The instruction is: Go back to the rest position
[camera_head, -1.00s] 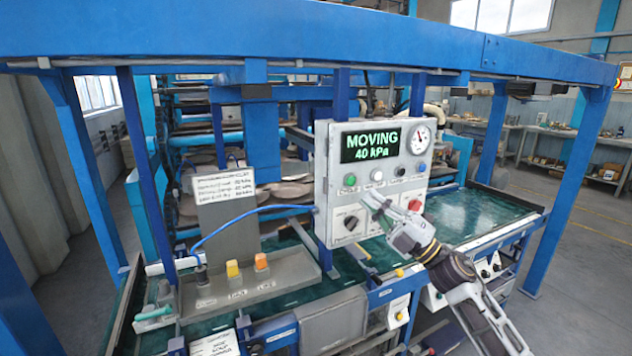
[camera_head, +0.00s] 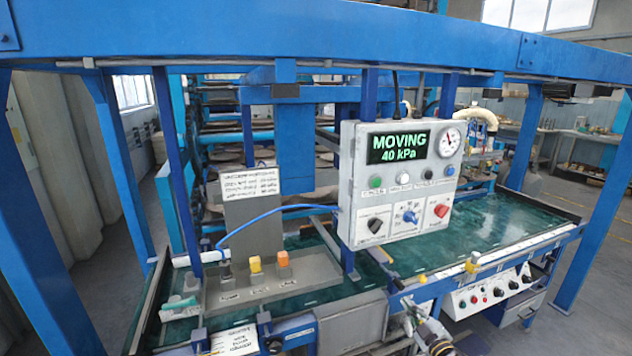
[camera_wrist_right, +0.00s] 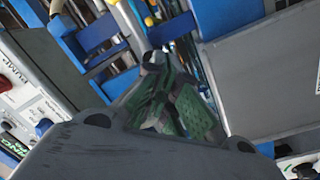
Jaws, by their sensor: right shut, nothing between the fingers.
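My right gripper (camera_head: 408,304) is low at the bottom edge of the head view, below the control box and apart from it. In the right wrist view its fingers (camera_wrist_right: 165,85) are shut with nothing between them. The grey control box (camera_head: 398,184) has a green display (camera_head: 398,147) reading "MOVING 40 kPa", a round gauge (camera_head: 450,140), a row of buttons, a black knob (camera_head: 375,225), a blue knob (camera_head: 410,217) and a red button (camera_head: 441,210). My left gripper is not in view.
A green table (camera_head: 500,225) lies behind and right of the box. A grey tray (camera_head: 310,268) with orange and yellow knobs stands left. A white switch panel (camera_head: 492,295) is on the front at right. Blue frame posts (camera_head: 585,210) and a top beam (camera_head: 300,35) surround the machine.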

